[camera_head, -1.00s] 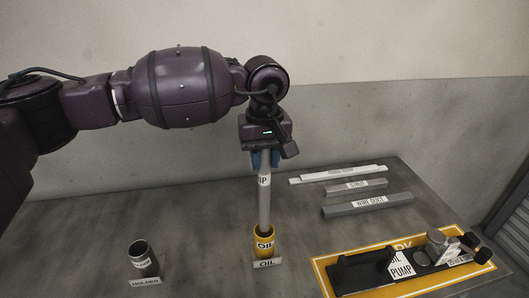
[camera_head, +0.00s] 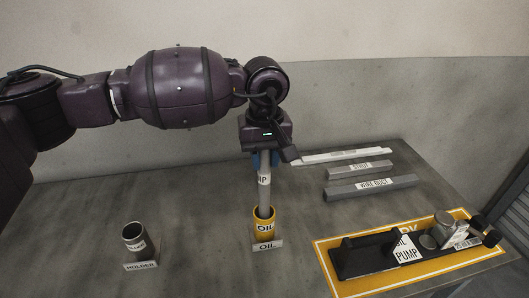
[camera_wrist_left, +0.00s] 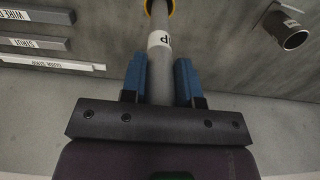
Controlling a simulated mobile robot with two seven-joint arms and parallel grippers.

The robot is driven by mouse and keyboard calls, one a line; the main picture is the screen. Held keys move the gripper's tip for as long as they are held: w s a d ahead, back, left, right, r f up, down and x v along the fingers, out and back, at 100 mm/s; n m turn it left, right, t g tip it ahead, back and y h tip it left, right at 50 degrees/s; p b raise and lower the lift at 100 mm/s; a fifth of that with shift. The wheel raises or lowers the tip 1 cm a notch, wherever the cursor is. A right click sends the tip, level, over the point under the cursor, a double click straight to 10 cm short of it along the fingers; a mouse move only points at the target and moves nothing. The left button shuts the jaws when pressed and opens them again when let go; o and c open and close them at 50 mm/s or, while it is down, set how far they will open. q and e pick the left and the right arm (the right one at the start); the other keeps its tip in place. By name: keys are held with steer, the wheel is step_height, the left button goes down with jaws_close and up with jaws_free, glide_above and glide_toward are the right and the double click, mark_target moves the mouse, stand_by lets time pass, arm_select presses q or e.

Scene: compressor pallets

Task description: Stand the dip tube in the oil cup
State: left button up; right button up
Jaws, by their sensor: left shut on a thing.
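The dip tube (camera_head: 264,190) is a grey tube with a white label, upright, its lower end inside the yellow oil cup (camera_head: 263,228). The cup stands on the table behind a small OIL plate. My left gripper (camera_head: 264,160) is above the cup, with blue fingers shut on the upper part of the tube. The left wrist view shows the tube (camera_wrist_left: 160,70) between the two blue fingers (camera_wrist_left: 160,80), and the cup's yellow rim (camera_wrist_left: 170,4) at the top edge. Whether the tube touches the cup's bottom is hidden. My right gripper is not in view.
The dark, empty holder (camera_head: 137,240) stands at the left front. A white bar (camera_head: 345,155) and grey bars, one marked WIRE DUCT (camera_head: 370,188), lie at the right back. A yellow-bordered board (camera_head: 335,275) carries the oil pump (camera_head: 375,255) at the right front.

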arm_select(q)
steer(key=shift+f, duration=0.1)
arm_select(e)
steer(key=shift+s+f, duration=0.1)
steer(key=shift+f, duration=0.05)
arm_select(q)
steer(key=o, duration=1.1)
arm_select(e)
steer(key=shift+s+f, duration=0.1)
arm_select(q)
step_height(320, 180, up, 11)
steer(key=shift+f, duration=0.1)
steer(key=shift+s+f, duration=0.1)
stand_by(0.4)
